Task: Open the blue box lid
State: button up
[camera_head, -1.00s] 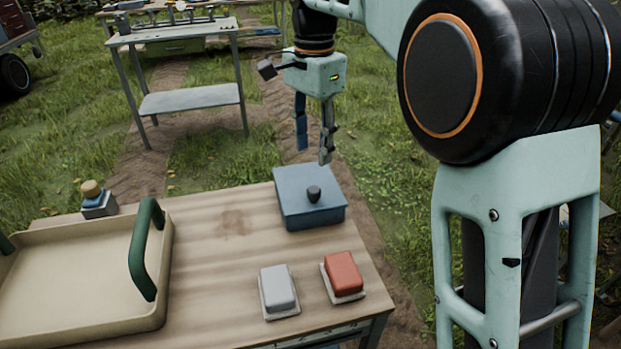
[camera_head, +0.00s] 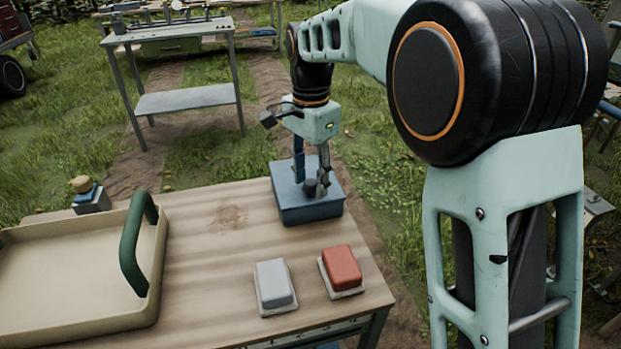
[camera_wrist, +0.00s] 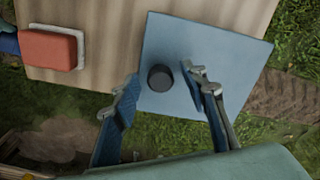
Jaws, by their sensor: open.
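The blue box (camera_head: 309,211) stands at the far right corner of the wooden table, its flat lid (camera_wrist: 190,50) closed. A dark round knob (camera_wrist: 160,78) sits on the lid. My gripper (camera_head: 311,190) points down at the lid, with its fingers around the height of the knob in the head view. In the wrist view my gripper (camera_wrist: 165,90) is open, one finger on each side of the knob, with a gap visible on both sides. In the head view the knob is partly hidden by a finger.
On the wooden table (camera_head: 215,250), a red block (camera_head: 341,267) and a grey block (camera_head: 273,284) lie in front of the box. A beige tray (camera_head: 75,275) with green handles stands at the left. A small jar (camera_head: 88,194) is behind it. The table middle is clear.

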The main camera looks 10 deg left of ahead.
grip_shut()
jog(key=shift+r, duration=0.15)
